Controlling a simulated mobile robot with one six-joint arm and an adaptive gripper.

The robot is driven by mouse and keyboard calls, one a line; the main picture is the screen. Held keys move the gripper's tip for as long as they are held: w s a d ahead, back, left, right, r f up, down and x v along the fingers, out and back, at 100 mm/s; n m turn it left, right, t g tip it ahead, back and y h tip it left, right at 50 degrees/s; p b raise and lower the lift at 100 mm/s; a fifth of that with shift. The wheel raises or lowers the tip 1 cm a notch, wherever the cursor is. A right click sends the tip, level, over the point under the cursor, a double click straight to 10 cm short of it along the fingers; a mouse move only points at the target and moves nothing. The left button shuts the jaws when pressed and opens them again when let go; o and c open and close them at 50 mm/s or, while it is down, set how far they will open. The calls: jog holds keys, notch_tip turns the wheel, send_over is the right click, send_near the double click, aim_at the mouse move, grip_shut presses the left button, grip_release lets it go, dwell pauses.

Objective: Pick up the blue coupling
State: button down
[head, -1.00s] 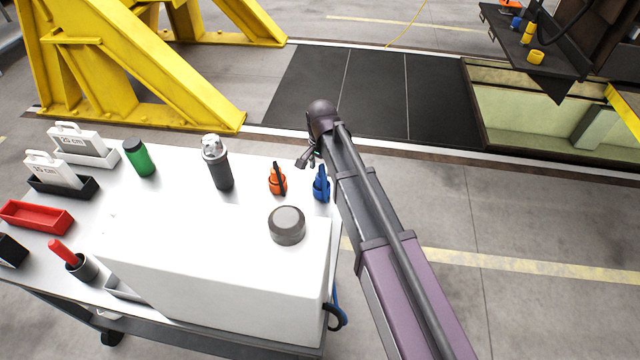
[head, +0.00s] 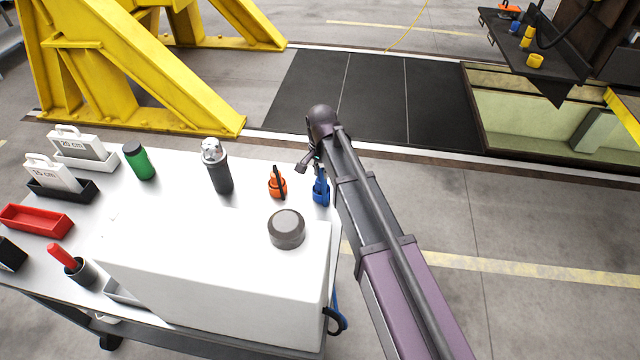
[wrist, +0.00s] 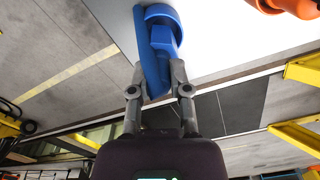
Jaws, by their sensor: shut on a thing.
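The blue coupling (head: 321,191) stands at the right end of the white cart top, beside the orange coupling (head: 277,184). In the wrist view the blue coupling (wrist: 165,45) has a round base and a long flat part that reaches between my fingers. My gripper (wrist: 161,80) is shut on that part, with one finger on each side. In the head view my gripper (head: 312,162) is at the coupling's upper end, partly hidden by my arm. The coupling still appears to be at its place on the cart top.
A large white box with a dark cap (head: 287,228) fills the cart's front right. A grey canister (head: 217,166), a green cylinder (head: 139,160) and a red tray (head: 36,217) stand further left. Yellow steel stands (head: 130,80) are behind the cart. Open floor lies to the right.

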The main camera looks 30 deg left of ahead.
jog(key=shift+r, duration=0.15)
notch_tip(320, 180, up, 10)
jog(key=p, duration=1)
